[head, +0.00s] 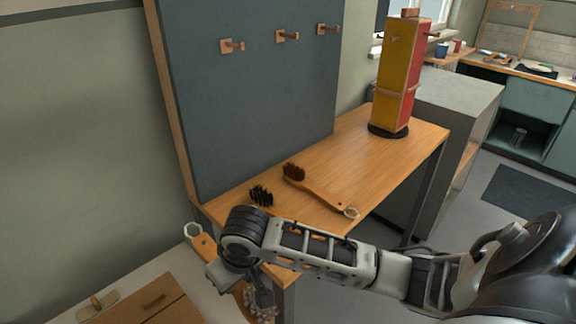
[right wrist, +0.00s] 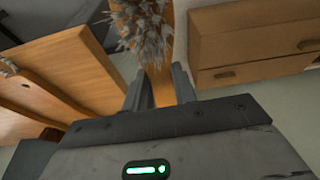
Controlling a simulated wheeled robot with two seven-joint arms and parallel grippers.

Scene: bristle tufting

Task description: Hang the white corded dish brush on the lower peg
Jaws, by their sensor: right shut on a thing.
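My right gripper (right wrist: 158,88) is shut on the wooden handle of a brush with pale grey-white bristles (right wrist: 143,25). In the head view its orange handle end (head: 204,244) and white cord loop (head: 193,230) stick out left of the gripper, and its bristles (head: 264,305) show below. The brush is held off the table's front left corner. A tall yellow and red post (head: 396,75) stands on a dark round base at the table's far end. My left gripper is out of view.
The wooden table (head: 345,155) holds a brown-bristled brush (head: 315,188) with a white loop and a black-bristled piece (head: 261,195), partly hidden by my arm. A grey-blue board (head: 255,105) behind carries three wooden pegs (head: 287,36). The table between brushes and post is clear.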

